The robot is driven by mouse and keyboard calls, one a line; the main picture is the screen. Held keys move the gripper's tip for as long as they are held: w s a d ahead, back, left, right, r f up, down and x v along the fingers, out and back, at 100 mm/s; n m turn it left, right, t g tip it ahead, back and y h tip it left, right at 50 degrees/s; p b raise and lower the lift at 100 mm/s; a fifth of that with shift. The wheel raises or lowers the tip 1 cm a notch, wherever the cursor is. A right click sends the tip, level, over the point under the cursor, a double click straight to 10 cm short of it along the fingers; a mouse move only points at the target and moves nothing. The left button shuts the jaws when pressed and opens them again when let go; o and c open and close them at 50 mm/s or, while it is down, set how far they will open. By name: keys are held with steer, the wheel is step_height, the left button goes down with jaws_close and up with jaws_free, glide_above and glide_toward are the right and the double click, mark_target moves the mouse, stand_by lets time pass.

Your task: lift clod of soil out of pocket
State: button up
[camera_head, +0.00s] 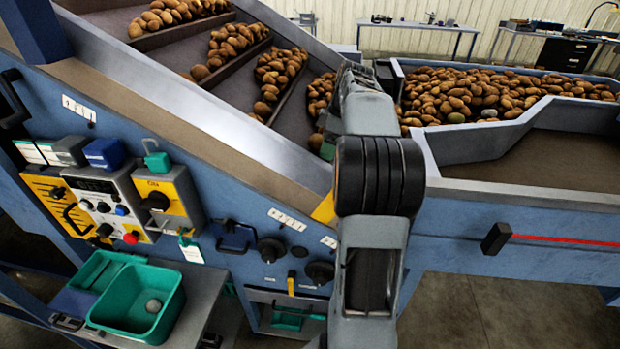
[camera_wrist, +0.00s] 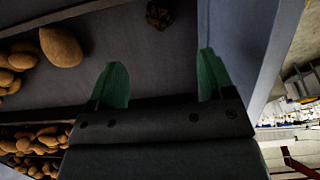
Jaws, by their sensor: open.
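In the wrist view a dark brown, angular lump, the clod of soil (camera_wrist: 159,15), lies on the bare dark floor of a pocket (camera_wrist: 165,45) at the top of the picture. My gripper (camera_wrist: 160,62) is open, its two green fingers apart and nothing between them. The clod lies beyond the fingertips, roughly in line with the gap. In the head view my arm covers most of the gripper, with only a bit of green showing, and I cannot make out the clod.
Potatoes (camera_wrist: 61,46) lie left of my fingers. A metal side wall (camera_wrist: 240,45) runs close on the right. The head view shows the sloped conveyor's dividers (camera_head: 235,62), a full potato bin (camera_head: 435,140), a control panel (camera_head: 115,205) and a green tub (camera_head: 120,310) holding a grey lump.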

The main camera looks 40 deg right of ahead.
steer(key=x, duration=0.7)
steer(key=shift+f+b, duration=0.15)
steer(key=shift+b, duration=0.15)
steer(key=shift+x, duration=2.7)
steer(key=shift+w+a, duration=0.1)
steer(key=shift+w, duration=0.05)
steer(key=c, duration=1)
steer(key=shift+o, duration=0.2)
